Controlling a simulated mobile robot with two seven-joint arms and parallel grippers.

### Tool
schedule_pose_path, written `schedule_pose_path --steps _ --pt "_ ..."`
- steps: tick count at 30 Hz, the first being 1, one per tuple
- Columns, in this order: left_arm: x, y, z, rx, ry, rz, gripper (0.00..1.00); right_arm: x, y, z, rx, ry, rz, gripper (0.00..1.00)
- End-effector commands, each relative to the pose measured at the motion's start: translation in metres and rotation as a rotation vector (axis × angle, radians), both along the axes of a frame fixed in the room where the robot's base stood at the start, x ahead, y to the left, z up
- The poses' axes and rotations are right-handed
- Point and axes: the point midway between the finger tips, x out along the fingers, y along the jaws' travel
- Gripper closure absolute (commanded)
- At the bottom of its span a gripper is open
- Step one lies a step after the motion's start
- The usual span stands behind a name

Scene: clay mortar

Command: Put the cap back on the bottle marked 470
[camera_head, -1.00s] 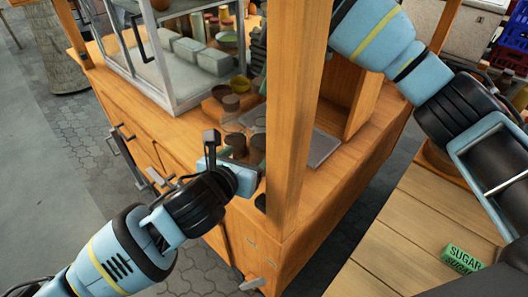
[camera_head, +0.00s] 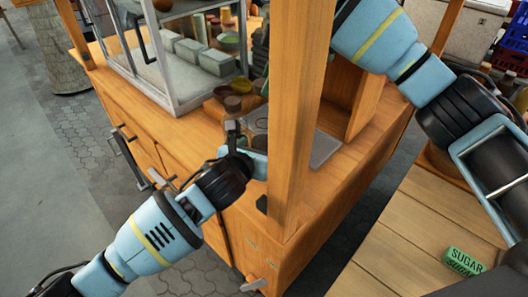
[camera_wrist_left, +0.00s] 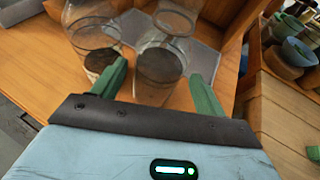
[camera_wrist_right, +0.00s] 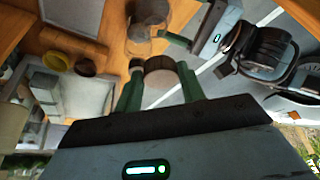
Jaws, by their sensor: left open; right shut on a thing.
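In the left wrist view, a clear glass bottle (camera_wrist_left: 158,68) with dark contents stands between the green fingers of my open left gripper (camera_wrist_left: 162,88). A second similar bottle (camera_wrist_left: 97,50) stands just left of it. No 470 mark is readable on either. In the head view my left gripper (camera_head: 240,140) is at the counter beside the post. In the right wrist view, my right gripper (camera_wrist_right: 160,90) is shut on a round brownish piece (camera_wrist_right: 160,70), which looks like the cap. A bottle (camera_wrist_right: 148,14) shows beyond it, near my left gripper. The post hides my right gripper in the head view.
A wooden post (camera_head: 298,110) rises between my arms. A glass case (camera_head: 180,50) stands on the counter, with small bowls (camera_head: 233,103) near it. A grey tray (camera_head: 323,148) lies right of the post. A green sugar box (camera_head: 464,262) is on the right table.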

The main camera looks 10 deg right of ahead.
Motion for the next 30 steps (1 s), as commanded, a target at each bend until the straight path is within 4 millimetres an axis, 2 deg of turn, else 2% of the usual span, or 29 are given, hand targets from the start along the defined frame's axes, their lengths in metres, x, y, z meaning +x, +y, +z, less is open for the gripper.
schedule_pose_path --steps 6,12,26,30 --pt "0.019 -0.013 -0.009 -0.001 0.001 0.0 0.27 0.0 0.0 0.0 0.0 0.0 0.0 0.81" --pt "0.031 -0.021 -0.015 0.0 0.0 0.001 0.27 0.0 0.0 0.0 0.0 0.0 0.0 0.81" --pt "0.035 -0.024 -0.017 0.0 -0.001 0.0 0.27 0.0 0.0 0.0 0.0 0.0 0.0 0.81" --pt "0.035 -0.024 -0.017 0.001 -0.001 0.0 0.43 0.0 0.0 0.0 0.0 0.0 0.0 0.81"
